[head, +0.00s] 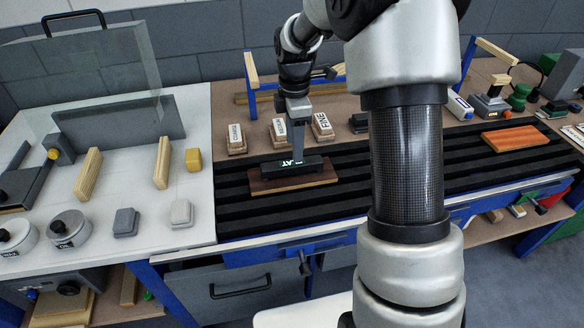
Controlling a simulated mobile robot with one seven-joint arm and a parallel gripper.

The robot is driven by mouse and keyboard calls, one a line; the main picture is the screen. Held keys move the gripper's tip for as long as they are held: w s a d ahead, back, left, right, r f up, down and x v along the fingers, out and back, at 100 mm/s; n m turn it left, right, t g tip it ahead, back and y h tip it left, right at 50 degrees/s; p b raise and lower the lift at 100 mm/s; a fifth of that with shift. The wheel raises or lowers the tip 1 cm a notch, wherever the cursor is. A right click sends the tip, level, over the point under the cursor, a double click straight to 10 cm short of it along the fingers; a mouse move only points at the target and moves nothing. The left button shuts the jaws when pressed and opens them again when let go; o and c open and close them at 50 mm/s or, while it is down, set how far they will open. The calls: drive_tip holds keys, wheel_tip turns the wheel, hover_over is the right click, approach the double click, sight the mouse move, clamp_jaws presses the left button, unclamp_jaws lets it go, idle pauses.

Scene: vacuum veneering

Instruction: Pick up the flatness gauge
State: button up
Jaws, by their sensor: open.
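The flatness gauge (312,163) is a black bar with lit green letters, partly hidden by my gripper. It lies on a brown wooden board (320,179) on the black slatted bed. My gripper (297,150) points straight down over the middle of the gauge, its fingers reaching to about the gauge's top. The jaws are open. I cannot tell whether the fingers touch the gauge or straddle it.
Several labelled sanding blocks (278,131) stand just behind the gauge. An orange-brown board (514,137) lies on the bed at right. A white table (120,210) with wooden strips, weights and a clear panel is at left. The slatted bed (235,215) around the board is mostly clear.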

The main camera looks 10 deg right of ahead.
sight(292, 163)
drive_tip(key=f, duration=0.7)
drive_tip(key=shift+s+a+f, duration=0.15)
drive_tip(key=shift+a, duration=0.15)
drive_tip(key=shift+c, duration=0.3)
clamp_jaws()
